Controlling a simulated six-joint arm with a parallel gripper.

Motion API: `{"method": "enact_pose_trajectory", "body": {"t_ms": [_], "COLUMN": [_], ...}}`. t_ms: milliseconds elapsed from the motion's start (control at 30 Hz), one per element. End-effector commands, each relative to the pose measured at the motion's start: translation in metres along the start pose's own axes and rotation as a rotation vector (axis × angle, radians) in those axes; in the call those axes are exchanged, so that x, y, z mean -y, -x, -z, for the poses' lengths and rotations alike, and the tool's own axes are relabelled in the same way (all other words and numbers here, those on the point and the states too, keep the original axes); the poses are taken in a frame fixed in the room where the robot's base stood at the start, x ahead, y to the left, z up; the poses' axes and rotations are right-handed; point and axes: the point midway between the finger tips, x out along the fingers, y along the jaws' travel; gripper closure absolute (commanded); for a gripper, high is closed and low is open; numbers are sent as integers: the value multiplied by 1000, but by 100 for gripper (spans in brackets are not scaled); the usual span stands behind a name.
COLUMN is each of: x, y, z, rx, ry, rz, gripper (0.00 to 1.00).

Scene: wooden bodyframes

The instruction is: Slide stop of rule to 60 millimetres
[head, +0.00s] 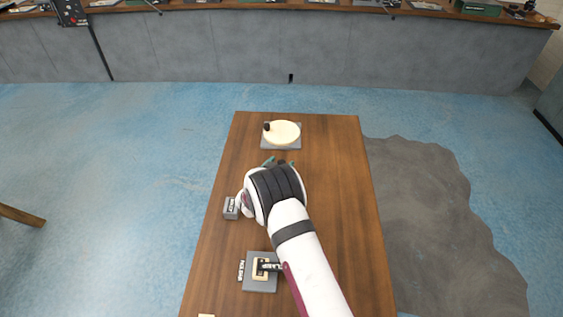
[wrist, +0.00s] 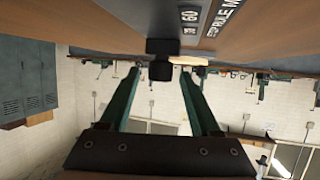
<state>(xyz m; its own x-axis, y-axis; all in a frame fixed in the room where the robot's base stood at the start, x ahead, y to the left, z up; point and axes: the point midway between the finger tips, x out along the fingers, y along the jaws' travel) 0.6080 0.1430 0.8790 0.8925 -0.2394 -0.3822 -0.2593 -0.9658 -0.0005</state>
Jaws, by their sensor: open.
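The black stop (wrist: 160,68) shows in the wrist view as a block with a squarish knob, below a grey surface that I take to be the rule (wrist: 130,12). The lettering on it includes "60" and "RULE M", partly cut off. My gripper (wrist: 161,76) is open, with one green finger on each side of the knob and a visible gap to each. I cannot tell the stop's exact reading. In the head view my gripper (head: 280,163) is over the middle of the table, and my arm hides the rule and stop there.
On the wooden table (head: 335,200), a cream disc (head: 285,132) with a black knob stands on a grey plate beyond my gripper. A small labelled grey block (head: 231,208) is to the left. A grey plate with a lever (head: 259,284) is nearer. The table's right side is clear.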

Motion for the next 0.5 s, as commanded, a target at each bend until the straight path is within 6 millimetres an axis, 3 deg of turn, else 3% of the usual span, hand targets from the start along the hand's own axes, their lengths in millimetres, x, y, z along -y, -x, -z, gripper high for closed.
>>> {"method": "enact_pose_trajectory", "body": {"t_ms": [133, 400, 500], "x": [-1, 0, 0], "y": [-12, -14, -14], "z": [0, 0, 0], "rx": [0, 1, 1], "ry": [-1, 1, 0], "rz": [-1, 0, 0], "gripper": [36, 36, 52]}}
